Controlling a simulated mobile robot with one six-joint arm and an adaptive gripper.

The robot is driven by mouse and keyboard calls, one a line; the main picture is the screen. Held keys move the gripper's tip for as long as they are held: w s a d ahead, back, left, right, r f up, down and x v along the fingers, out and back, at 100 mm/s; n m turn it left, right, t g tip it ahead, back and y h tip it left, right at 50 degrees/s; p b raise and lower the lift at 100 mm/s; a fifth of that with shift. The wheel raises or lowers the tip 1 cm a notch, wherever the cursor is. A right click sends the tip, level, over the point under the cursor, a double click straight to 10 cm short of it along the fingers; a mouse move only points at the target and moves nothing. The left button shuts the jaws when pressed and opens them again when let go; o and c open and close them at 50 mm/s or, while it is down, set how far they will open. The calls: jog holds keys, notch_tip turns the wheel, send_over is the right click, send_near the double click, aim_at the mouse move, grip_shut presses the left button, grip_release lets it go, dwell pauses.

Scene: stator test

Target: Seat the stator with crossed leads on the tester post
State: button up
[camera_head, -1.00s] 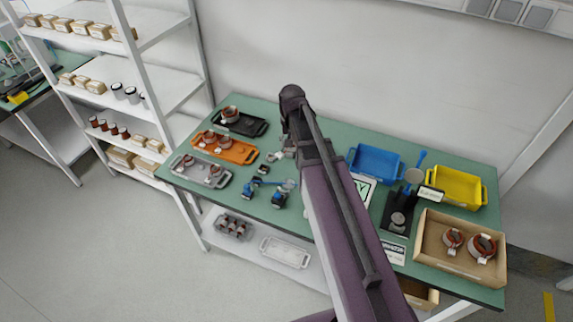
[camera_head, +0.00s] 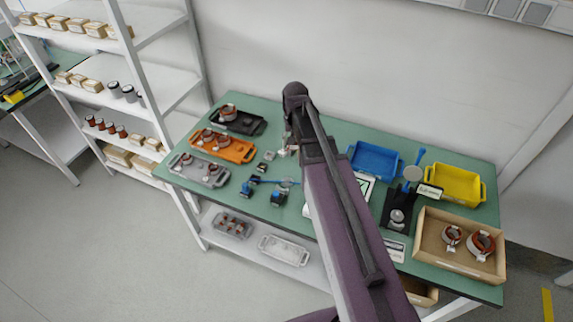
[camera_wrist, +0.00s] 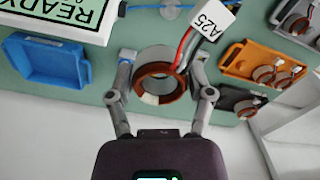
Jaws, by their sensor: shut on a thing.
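In the wrist view, my gripper (camera_wrist: 161,76) is shut on a stator (camera_wrist: 158,84), a grey ring with copper winding. In the head view my arm mostly hides the gripper and held stator, above the middle of the green bench. The black tester (camera_head: 391,224) with its metal post (camera_head: 397,216) stands to the right, apart from the gripper. The post looks empty, but it is small.
Black (camera_head: 252,127), orange (camera_head: 238,155) and grey (camera_head: 216,181) trays at left hold stators. A blue tray (camera_head: 375,160), a yellow tray (camera_head: 470,183) and a cardboard box (camera_head: 450,265) with two stators surround the tester. A READY sign (camera_wrist: 62,14) stands near the blue tray.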

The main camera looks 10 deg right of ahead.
aim_at(287, 179)
jog(key=w+f+n+b, duration=0.1)
jog(key=f+b, duration=0.3)
jog(key=a+f+n+b, duration=0.1)
jog(key=f+b, duration=0.4)
jog(key=w+f+n+b, duration=0.1)
jog(key=f+b, duration=0.4)
jog(key=shift+w+a+f+n, duration=0.15)
jog(key=shift+w+a+n, duration=0.1)
jog(key=shift+w+n, duration=0.1)
jog(key=shift+f, duration=0.25)
jog(key=shift+f+b, duration=2.15)
jog(key=shift+b, duration=0.3)
jog(key=shift+f+b, duration=1.4)
jog(key=o, duration=1.2)
jog(key=shift+r, duration=0.15)
